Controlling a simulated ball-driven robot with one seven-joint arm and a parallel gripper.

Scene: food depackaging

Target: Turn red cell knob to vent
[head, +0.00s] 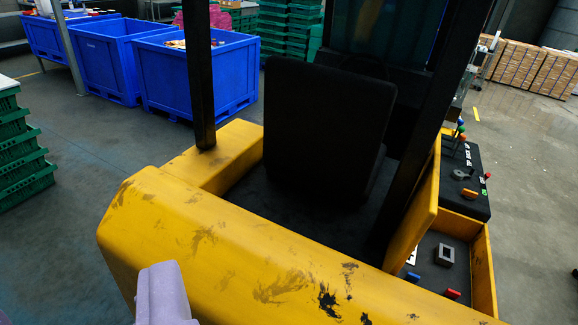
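No knob that I can surely name as the red cell knob shows in the head view. A pale lavender part (165,295) at the bottom left seems to be mine. No pair of fingertips shows, so its opening cannot be told. It appears in front of the yellow forklift body (215,240), well away from the panel.
The forklift's black seat (325,125) and posts stand mid-view. Blue crates (200,80) are behind at left, green crates (20,155) at the left edge. Brown boxes (535,68) stand at the far right. Grey floor is open at left and right.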

